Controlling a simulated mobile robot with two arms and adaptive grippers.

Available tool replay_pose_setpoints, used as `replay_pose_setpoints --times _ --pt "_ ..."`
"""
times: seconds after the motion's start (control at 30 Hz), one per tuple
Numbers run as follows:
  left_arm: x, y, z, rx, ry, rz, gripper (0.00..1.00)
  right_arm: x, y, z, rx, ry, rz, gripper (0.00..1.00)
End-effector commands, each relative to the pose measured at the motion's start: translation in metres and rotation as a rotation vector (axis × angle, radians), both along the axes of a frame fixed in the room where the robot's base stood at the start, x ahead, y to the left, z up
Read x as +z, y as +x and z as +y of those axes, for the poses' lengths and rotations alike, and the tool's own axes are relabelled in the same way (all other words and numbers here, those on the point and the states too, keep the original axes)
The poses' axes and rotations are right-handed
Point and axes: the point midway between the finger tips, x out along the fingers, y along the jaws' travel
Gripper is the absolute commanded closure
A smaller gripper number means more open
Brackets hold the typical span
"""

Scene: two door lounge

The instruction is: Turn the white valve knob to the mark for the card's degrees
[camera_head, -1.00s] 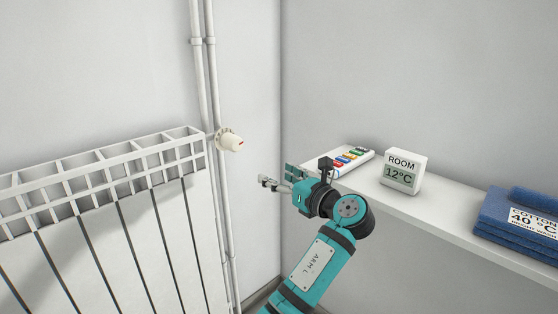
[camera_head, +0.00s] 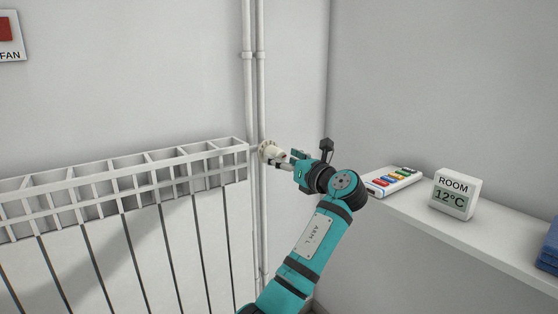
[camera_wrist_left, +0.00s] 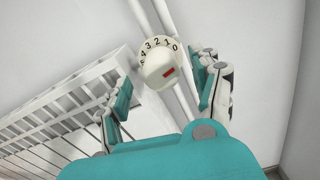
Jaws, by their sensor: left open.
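The white valve knob (camera_head: 270,152) sits on the pipe at the radiator's right end. In the left wrist view the knob (camera_wrist_left: 159,70) shows a red mark on its face, and a dial ring (camera_wrist_left: 155,45) behind it carries the numbers 0 to 4 and perhaps more. My left gripper (camera_head: 285,160) is open, its fingers pointing at the knob. In the left wrist view the fingers of the left gripper (camera_wrist_left: 165,88) stand apart on either side, short of the knob. No card with degrees is clearly identifiable; a display (camera_head: 455,195) reads ROOM 12°C. My right gripper is out of view.
The white radiator (camera_head: 120,170) fills the left, with vertical pipes (camera_head: 256,80) beside it. A shelf (camera_head: 490,240) at right holds a strip with coloured keys (camera_head: 394,181) and blue cloth (camera_head: 549,250). A FAN sign (camera_head: 8,35) hangs at upper left.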

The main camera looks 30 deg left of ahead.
Motion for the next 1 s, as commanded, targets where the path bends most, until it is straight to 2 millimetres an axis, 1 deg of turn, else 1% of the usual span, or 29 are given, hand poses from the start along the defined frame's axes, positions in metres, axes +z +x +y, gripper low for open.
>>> replay_pose_setpoints --times 0.03,0.1,0.2,0.53,0.57,0.9,0.97,1.0 --pt "-0.001 0.003 0.007 0.001 0.001 0.001 0.35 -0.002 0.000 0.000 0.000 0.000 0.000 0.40" --pt "-0.001 0.006 0.014 0.000 -0.001 0.001 0.35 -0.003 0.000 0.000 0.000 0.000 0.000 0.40" --pt "0.000 0.009 0.021 0.000 0.000 0.000 0.35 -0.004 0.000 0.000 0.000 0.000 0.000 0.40" --pt "0.000 0.010 0.024 -0.001 0.000 0.000 0.35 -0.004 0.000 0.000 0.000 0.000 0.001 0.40" --pt "0.000 0.010 0.024 -0.001 0.000 0.000 0.38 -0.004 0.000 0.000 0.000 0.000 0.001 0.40" --pt "0.000 0.010 0.024 -0.001 0.000 0.000 0.82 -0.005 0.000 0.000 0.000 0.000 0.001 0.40" --pt "0.000 0.010 0.023 -0.001 0.000 0.000 0.90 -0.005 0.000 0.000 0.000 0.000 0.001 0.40" --pt "0.000 0.010 0.023 -0.001 0.000 0.000 0.91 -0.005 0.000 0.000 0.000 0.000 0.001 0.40"
